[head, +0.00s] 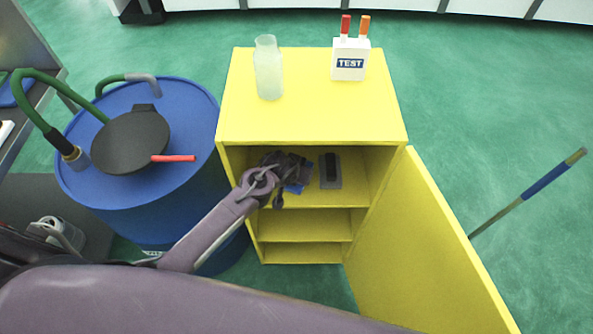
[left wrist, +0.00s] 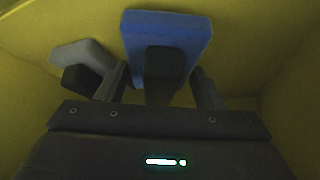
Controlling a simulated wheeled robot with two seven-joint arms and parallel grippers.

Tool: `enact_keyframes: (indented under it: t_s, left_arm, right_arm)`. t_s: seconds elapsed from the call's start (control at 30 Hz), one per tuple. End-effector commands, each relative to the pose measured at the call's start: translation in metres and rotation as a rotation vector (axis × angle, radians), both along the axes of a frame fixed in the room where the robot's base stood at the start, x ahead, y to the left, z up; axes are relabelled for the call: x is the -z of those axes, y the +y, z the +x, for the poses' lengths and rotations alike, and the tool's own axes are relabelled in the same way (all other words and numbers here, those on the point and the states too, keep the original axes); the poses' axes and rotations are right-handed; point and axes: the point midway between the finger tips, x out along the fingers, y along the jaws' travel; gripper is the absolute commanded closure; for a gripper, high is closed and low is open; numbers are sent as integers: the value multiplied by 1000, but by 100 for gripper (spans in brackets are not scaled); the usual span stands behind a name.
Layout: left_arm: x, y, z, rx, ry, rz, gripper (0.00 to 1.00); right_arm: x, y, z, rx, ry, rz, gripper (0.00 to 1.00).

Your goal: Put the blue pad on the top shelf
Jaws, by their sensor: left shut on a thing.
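The blue pad (left wrist: 180,30) has a dark block-shaped handle (left wrist: 163,70). In the head view my left gripper (head: 288,180) reaches into the upper compartment of the open yellow cabinet (head: 310,118). Only a little of the blue pad shows there (head: 294,189), beneath the gripper and over the top shelf (head: 315,198). I cannot tell whether the pad touches the shelf. My right gripper is not in view.
A grey pad with a black handle (head: 330,170) lies on the same shelf, right of my gripper. The lower shelves look empty. The cabinet door (head: 425,250) stands open at right. A bottle (head: 268,70) and a TEST box (head: 349,60) stand on top. A blue drum (head: 150,215) is at left.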

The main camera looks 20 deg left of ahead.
Motion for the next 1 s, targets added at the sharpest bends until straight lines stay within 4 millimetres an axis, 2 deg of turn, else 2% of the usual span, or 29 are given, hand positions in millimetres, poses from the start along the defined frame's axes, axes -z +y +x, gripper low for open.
enact_keyframes:
  t_s: [0.13,0.43,0.47,0.6,0.63,1.0]
  left_arm:
    - [9,0,2,0,-5,-1,60]
    - [12,0,1,0,-5,-2,60]
    - [12,0,1,-1,-5,-1,38]
    - [12,0,1,-1,-5,-1,19]
    - [12,0,1,-1,-5,-1,17]
    - [6,0,-1,-1,-5,-1,17]
  right_arm:
    - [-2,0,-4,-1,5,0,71]
    - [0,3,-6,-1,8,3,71]
    - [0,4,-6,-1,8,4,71]
    - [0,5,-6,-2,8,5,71]
    - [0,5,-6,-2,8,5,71]
    - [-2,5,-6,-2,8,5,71]
